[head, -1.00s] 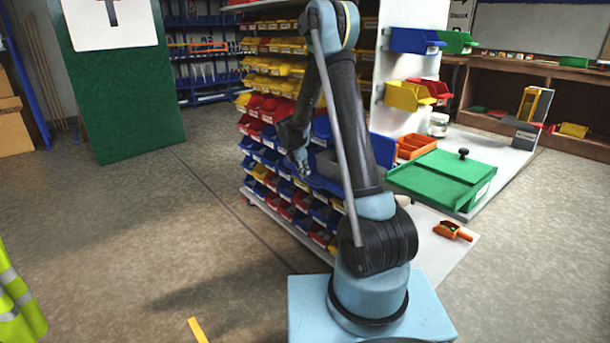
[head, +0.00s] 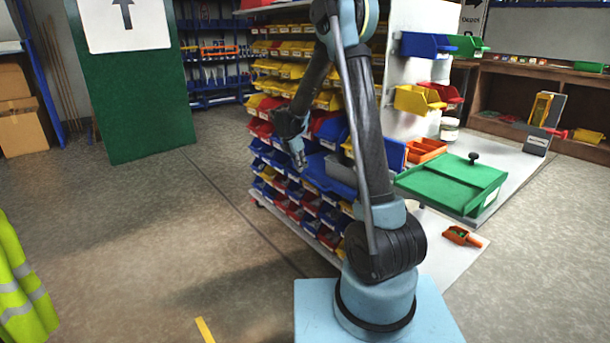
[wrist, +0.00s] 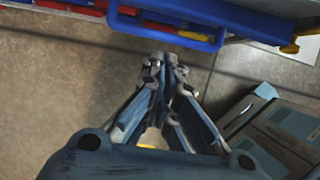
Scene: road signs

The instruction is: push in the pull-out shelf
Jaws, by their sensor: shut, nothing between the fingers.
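A blue pull-out shelf (head: 328,180) juts from the side of the bin rack, among the middle rows of bins. My arm link hides part of it. In the wrist view its blue edge and bar-like handle (wrist: 165,30) cross the top, with red and yellow items behind. My gripper (head: 300,160) is shut and empty, pointing down beside the rack at about the shelf's height. In the wrist view the closed fingertips (wrist: 166,64) are just below the handle in the picture; I cannot tell whether they touch it.
The rack holds rows of yellow, red and blue bins (head: 295,210). A green box with a black knob (head: 455,183) and an orange scoop (head: 462,236) are at right. A green sign board (head: 135,100) stands at left. Floor (head: 200,230) left of the rack is clear.

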